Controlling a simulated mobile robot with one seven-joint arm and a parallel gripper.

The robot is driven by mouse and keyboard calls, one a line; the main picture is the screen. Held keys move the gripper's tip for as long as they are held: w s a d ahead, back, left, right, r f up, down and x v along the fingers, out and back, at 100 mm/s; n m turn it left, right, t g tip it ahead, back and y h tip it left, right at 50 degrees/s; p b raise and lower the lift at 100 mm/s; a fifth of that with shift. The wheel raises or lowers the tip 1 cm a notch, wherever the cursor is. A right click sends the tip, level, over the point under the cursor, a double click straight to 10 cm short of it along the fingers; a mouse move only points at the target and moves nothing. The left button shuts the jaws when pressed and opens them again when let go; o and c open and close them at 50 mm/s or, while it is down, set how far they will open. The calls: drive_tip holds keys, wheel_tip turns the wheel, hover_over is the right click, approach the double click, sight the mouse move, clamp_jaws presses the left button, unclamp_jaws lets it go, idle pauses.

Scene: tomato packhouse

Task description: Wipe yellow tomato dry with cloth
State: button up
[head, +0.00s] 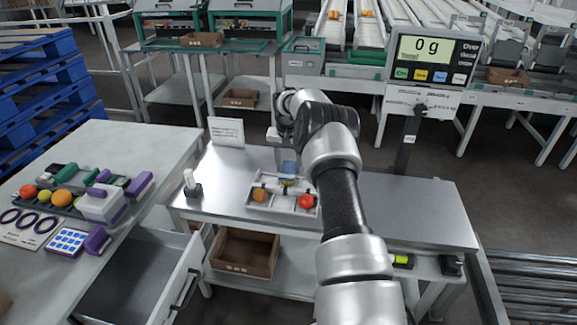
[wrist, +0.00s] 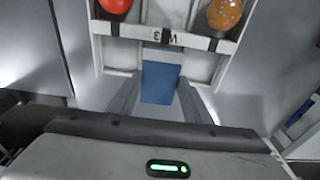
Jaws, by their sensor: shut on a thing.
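My gripper (wrist: 160,103) has its two grey fingers shut on a folded blue cloth (wrist: 161,80) over the edge of a white divided tray (wrist: 108,60). In the head view the cloth (head: 288,167) shows at the tray's far side, beside my arm. The tray (head: 252,205) holds a speckled orange tomato (head: 259,194) at left and a red tomato (head: 306,201) at right. A small yellow patch (head: 287,182) shows below the cloth; I cannot tell what it is. A yellow tomato-like fruit (head: 45,197) lies on the left table. Whether the cloth touches anything under it is hidden.
The left table (head: 130,150) holds several fruits and tools. The steel table's right side is mostly clear.

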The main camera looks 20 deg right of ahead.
drive_tip(key=shift+s+a, duration=0.1)
drive_tip(key=shift+s+a+f, duration=0.1)
drive_tip(key=shift+s+a, duration=0.25)
drive_tip(key=shift+s, duration=0.2)
drive_tip(key=shift+s+a, duration=0.3)
drive_tip(key=shift+s, duration=0.25)
drive_tip(key=shift+w+d+f, duration=0.15)
drive_tip(key=shift+w+d, duration=0.35)
drive_tip(key=shift+w, duration=0.25)
drive_tip(key=shift+w+d, duration=0.2)
drive_tip(key=shift+w, duration=0.15)
